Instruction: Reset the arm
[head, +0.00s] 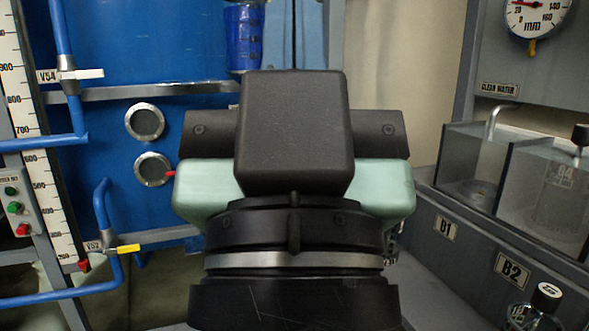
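My gripper (294,180) fills the middle of the head view, seen from behind. It shows as a black box-shaped housing, pale green side parts and a black round wrist with a silver ring. Its fingers are hidden by its own body, so I cannot see whether they are open or shut, or whether they hold anything.
Behind stands a blue tank (110,118) with two round ports. On the left are blue pipes with valves V54 (68,75) and V52 (113,249). On the right are a CLEAN WATER glass tank (475,165), a gauge (537,12) and a bottle (535,308).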

